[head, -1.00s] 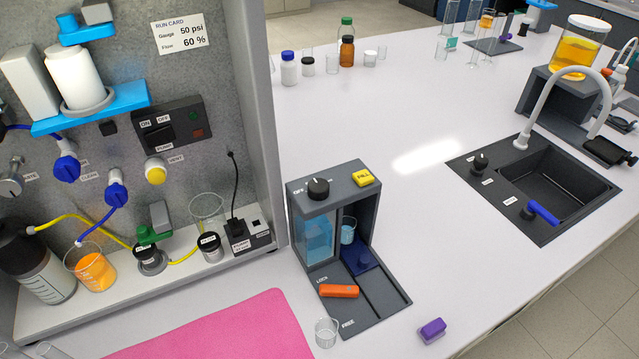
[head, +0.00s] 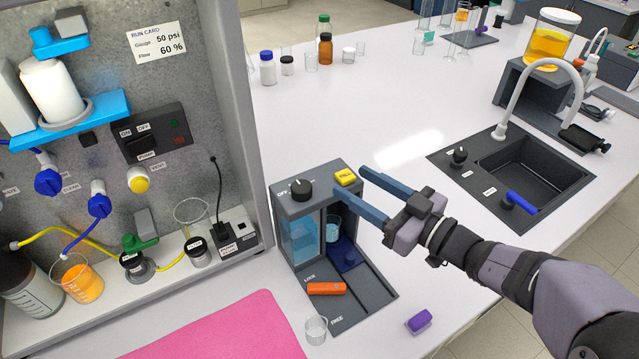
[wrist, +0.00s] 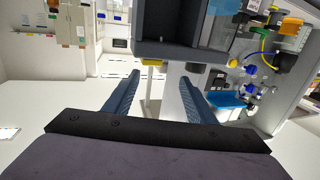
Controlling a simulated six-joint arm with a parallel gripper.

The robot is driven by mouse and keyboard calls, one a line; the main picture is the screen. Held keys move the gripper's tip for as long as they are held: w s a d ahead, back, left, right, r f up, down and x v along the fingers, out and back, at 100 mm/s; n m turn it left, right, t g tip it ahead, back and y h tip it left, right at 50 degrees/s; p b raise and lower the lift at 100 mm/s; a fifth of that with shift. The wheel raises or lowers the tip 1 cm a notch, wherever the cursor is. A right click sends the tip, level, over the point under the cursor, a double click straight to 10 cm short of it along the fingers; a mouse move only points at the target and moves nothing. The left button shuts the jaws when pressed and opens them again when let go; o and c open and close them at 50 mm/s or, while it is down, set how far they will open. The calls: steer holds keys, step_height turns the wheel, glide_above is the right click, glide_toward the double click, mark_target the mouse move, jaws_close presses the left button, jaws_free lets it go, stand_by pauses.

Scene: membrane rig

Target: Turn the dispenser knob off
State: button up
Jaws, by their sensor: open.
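The dispenser (head: 380,287) is a dark grey frame standing on the white bench in the head view. Its black knob (head: 301,189) sits on the top left, with small lettering beside it too small to read surely. A yellow FILL button (head: 345,177) is on the top right. My gripper (head: 362,187) is open and empty, its two blue fingers pointing left at the dispenser's right side, close to the FILL button and apart from the knob.
An orange lever (head: 326,288) lies on the dispenser's base between LOCK and FREE. A small beaker (head: 316,330) and a purple block (head: 419,321) stand in front. The panel (head: 222,100) rises at left; the sink (head: 535,165) is at right.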

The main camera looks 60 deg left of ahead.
mark_target(308, 190)
steer(key=s+g, duration=0.1)
steer(key=s, duration=0.1)
steer(key=s+n+g, duration=0.1)
steer(key=s, duration=0.1)
steer(key=s+f+n+g+h, duration=0.1)
steer(key=s, duration=0.1)
steer(key=shift+r+p+x, duration=0.2)
steer(key=shift+p+x, duration=1.2)
steer(key=shift+x, duration=1.55)
steer(key=shift+s+a+f, duration=0.1)
steer(key=shift+s+a, duration=0.2)
steer(key=shift+a, duration=0.3)
steer(key=shift+c, duration=0.4)
steer(key=c, duration=1)
